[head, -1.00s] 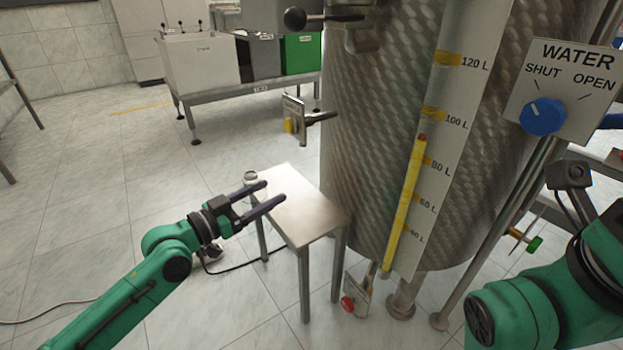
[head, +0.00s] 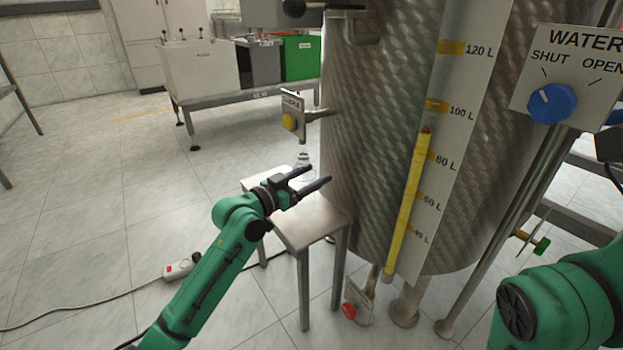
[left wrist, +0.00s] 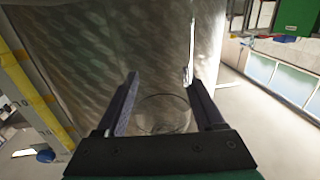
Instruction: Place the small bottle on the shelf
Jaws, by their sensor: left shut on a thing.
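The small bottle (head: 303,159), clear with a pale top, shows just behind the fingers of my left gripper (head: 307,178). In the left wrist view its round clear outline (left wrist: 163,114) lies between the two dark fingers of the left gripper (left wrist: 164,92). The gripper is shut on it, and the fingers hide part of it in the head view. The bottle is near the tank wall, over the low steel table (head: 312,221); I cannot tell its exact height. I cannot tell which surface is the shelf. My right gripper is out of view.
The big steel tank (head: 375,120) stands right beside the table. A tap plate with a yellow knob (head: 290,121) sticks out above the bottle. A red-knobbed valve (head: 349,311) is low at the tank. A cable and power strip (head: 182,267) lie on the floor.

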